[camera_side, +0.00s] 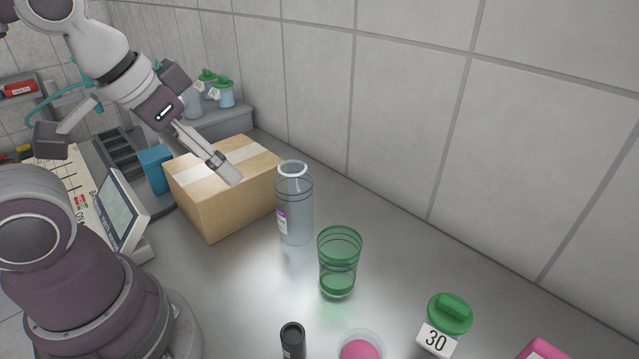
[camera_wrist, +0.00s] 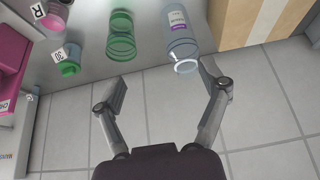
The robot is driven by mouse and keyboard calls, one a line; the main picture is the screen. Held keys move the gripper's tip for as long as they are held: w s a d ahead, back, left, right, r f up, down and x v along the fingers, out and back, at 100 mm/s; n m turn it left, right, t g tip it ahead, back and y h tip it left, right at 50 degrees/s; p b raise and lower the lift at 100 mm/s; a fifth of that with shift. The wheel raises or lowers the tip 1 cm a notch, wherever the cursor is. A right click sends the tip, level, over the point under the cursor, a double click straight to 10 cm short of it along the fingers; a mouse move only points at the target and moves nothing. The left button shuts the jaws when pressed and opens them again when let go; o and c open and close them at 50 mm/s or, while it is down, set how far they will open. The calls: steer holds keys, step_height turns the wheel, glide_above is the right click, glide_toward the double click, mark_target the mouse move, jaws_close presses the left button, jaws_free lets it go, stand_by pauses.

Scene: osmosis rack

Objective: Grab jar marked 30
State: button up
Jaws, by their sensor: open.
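The jar marked 30 (camera_side: 449,316) has a green lid and a white label reading 30. It stands on the grey bench at the lower right of the side view. In the wrist view the jar (camera_wrist: 70,67) is at the upper left, left of my fingers. My gripper (camera_side: 232,178) is above the cardboard box in the side view, far to the left of the jar. In the wrist view my gripper (camera_wrist: 166,78) has its two fingers spread, with nothing between them.
A green glass (camera_side: 339,262) and a clear bottle (camera_side: 294,205) stand between my gripper and the jar. The cardboard box (camera_side: 215,200) is behind them. A pink-filled dish (camera_side: 361,350), a black vial (camera_side: 293,342) and a pink object (camera_side: 541,349) are near the jar. A tiled wall (camera_side: 440,110) borders the bench.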

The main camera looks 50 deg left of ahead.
steer(key=o, duration=0.3)
steer(key=shift+o, duration=0.2)
steer(key=m+g+h, duration=0.3)
steer(key=m+h, duration=0.3)
steer(key=m, duration=0.7)
glide_toward(446, 318)
steer(key=f, duration=0.2)
steer(key=x, duration=1.1)
steer(key=shift+w+d+r, duration=0.2)
steer(key=shift+d, duration=0.2)
